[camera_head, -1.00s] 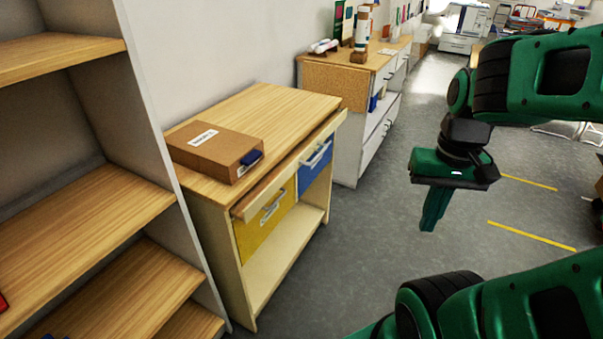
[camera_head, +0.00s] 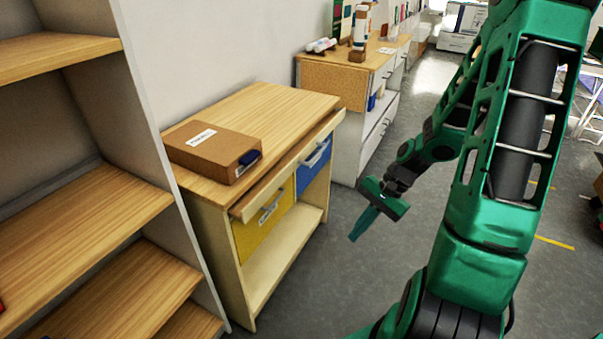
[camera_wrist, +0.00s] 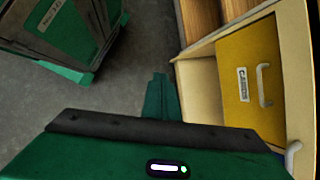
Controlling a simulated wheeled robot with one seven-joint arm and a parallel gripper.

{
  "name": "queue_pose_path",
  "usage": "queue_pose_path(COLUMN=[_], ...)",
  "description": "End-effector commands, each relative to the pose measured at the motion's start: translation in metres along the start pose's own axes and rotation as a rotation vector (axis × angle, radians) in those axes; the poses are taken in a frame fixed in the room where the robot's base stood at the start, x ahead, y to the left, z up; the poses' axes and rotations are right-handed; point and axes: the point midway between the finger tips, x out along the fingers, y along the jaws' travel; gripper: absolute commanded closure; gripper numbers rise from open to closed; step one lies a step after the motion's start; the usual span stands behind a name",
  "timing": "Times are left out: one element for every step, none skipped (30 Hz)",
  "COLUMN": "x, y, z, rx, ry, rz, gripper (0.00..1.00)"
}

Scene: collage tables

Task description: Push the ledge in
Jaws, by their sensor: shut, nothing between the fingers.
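The ledge (camera_head: 288,168) is a thin wooden board sticking out under the top of the small wooden cabinet (camera_head: 265,108), above its yellow drawer (camera_head: 264,226) and blue drawer (camera_head: 313,165). My gripper (camera_head: 354,238) is shut and empty, in the air to the right of the cabinet's front, pointing down and to the left. In the wrist view my gripper's fingers (camera_wrist: 160,92) are together, left of the yellow drawer (camera_wrist: 252,80) with its label and handle. There is a gap between my fingertips and the ledge in the head view.
A brown box (camera_head: 213,152) with a blue item lies on the cabinet top. A shelf unit (camera_head: 90,200) stands at the left. A white cabinet (camera_head: 375,130) with bottles on top stands behind. Grey floor (camera_head: 335,285) is clear before the cabinet.

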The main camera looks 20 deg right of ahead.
Motion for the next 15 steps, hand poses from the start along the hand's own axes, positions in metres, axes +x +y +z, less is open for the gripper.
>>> queue_pose_path(x=[0.011,0.016,0.022,0.027,0.030,0.035,0.037,0.040,0.042,0.043,0.043,0.042,0.041,0.039,0.036], y=[-0.005,-0.010,-0.016,-0.021,-0.027,-0.034,-0.040,-0.046,-0.054,-0.060,-0.066,-0.074,-0.080,-0.087,-0.095], z=[-0.004,-0.005,-0.007,-0.008,-0.010,-0.011,-0.013,-0.014,-0.016,-0.018,-0.019,-0.022,-0.025,-0.027,-0.031], rx=[0.045,0.071,0.106,0.133,0.161,0.197,0.227,0.256,0.295,0.324,0.356,0.395,0.426,0.457,0.500], ry=[-0.041,-0.061,-0.091,-0.115,-0.137,-0.169,-0.192,-0.217,-0.250,-0.276,-0.302,-0.338,-0.364,-0.393,-0.431], rz=[-0.044,-0.072,-0.111,-0.141,-0.171,-0.213,-0.246,-0.278,-0.323,-0.357,-0.393,-0.440,-0.476,-0.513,-0.562], gripper=[1.00,1.00,1.00,1.00,1.00,1.00,1.00,1.00,1.00,1.00,1.00,1.00,1.00,1.00,1.00])
